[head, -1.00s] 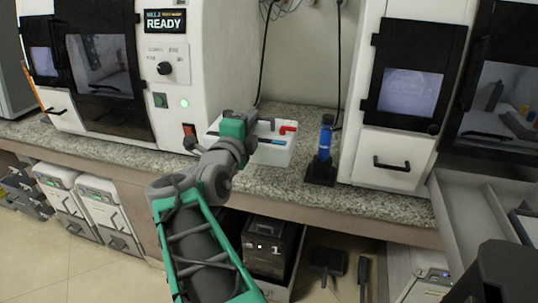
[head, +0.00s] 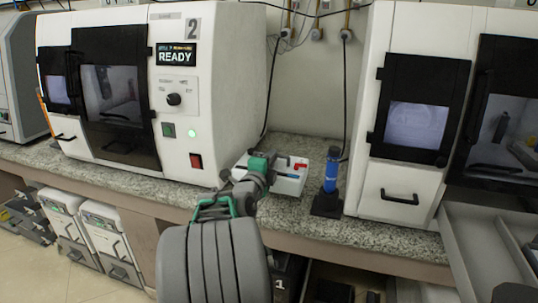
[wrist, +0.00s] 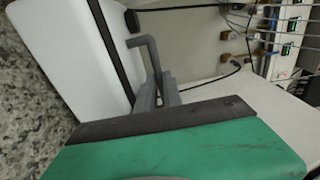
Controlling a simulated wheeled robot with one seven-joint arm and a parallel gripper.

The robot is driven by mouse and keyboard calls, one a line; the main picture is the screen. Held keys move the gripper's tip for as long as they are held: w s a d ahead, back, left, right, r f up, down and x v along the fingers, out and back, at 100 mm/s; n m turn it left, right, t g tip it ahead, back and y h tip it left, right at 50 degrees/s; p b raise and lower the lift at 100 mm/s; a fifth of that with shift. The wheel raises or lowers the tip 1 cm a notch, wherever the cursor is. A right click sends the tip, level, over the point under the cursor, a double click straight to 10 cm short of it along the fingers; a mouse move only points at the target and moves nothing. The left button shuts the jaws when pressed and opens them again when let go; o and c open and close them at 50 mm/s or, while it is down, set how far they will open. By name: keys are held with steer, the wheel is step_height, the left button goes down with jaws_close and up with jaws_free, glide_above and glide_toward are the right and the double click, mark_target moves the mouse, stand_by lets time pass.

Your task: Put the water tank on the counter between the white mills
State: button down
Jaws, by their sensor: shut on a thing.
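The white water tank (head: 283,181), with a red piece and dark and blue strips on its top, is at the counter (head: 225,203) between two white mills. My gripper (head: 262,161) is shut on it from the left and above; its fingertips are hard to make out. I cannot tell whether the tank's underside touches the counter. The left mill (head: 222,80) carries the number 2 and a READY display; the right mill (head: 368,190) stands beyond a gap. In the wrist view, my green, dark-edged finger (wrist: 180,140) fills the lower part.
A blue bottle in a black stand (head: 331,172) stands close to the tank's right, by the right mill. Black cables hang on the wall behind. A grey drawer (head: 485,245) sticks out at the far right. Little bare counter shows in front of the tank.

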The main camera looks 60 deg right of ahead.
steer(key=shift+d+f, duration=0.15)
steer(key=shift+d, duration=0.05)
steer(key=shift+w+d+f, duration=0.1)
steer(key=shift+d+f, duration=0.1)
steer(key=shift+f, duration=1.5)
steer(key=shift+f+b, duration=0.25)
steer(key=shift+b, duration=0.25)
steer(key=c, duration=1.8)
jaws_free()
steer(key=shift+a+f, duration=0.1)
steer(key=shift+f, duration=0.15)
steer(key=shift+c, duration=0.2)
steer(key=o, duration=0.3)
steer(key=shift+r, duration=0.1)
steer(key=shift+o, duration=0.2)
